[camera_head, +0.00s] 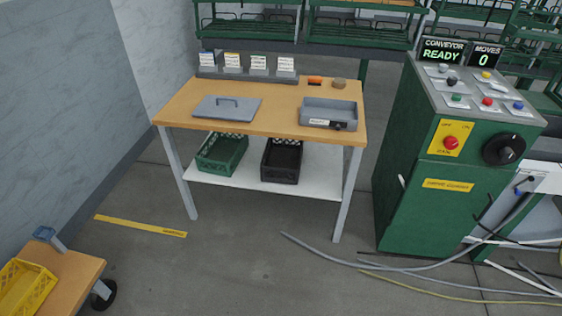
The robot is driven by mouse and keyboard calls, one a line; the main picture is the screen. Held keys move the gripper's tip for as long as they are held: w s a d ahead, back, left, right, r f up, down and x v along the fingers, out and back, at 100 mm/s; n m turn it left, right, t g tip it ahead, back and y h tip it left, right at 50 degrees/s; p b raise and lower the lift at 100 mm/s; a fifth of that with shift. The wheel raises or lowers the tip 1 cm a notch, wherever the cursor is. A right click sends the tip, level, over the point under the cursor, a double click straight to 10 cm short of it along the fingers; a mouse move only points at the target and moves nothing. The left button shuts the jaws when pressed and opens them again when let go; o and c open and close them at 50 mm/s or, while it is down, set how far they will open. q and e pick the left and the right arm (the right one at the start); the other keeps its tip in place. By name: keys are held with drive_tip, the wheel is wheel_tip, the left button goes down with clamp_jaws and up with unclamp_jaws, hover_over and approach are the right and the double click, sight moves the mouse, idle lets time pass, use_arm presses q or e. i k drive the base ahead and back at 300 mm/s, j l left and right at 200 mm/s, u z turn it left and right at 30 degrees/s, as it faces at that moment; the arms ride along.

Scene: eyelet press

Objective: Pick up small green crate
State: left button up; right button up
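A small green crate (222,153) sits on the white lower shelf (310,184) of a wooden-topped table, at the shelf's left part. Its upper back is partly hidden by the tabletop (275,118). A black crate (282,162) stands on the same shelf to its right, apart from it. Neither of my grippers shows in the head view.
On the tabletop lie a grey lid with a handle (227,107) and a grey tray (328,113). A green control cabinet (430,200) stands at right, with loose cables (360,266) on the floor. A cart with a yellow crate (25,288) is at lower left. Floor before the table is mostly clear.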

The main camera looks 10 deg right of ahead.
sight(222, 158)
drive_tip(key=u, duration=1.95)
drive_tip(key=z, duration=1.7)
drive_tip(key=i+j+z, duration=0.1)
drive_tip(key=i+j, duration=0.4)
drive_tip(key=i, duration=0.3)
drive_tip(key=i+j+z, duration=0.1)
drive_tip(key=i+j, duration=0.45)
drive_tip(key=i, duration=0.3)
drive_tip(key=i+j+z, duration=0.1)
drive_tip(key=i+j, duration=0.5)
drive_tip(key=i, duration=0.15)
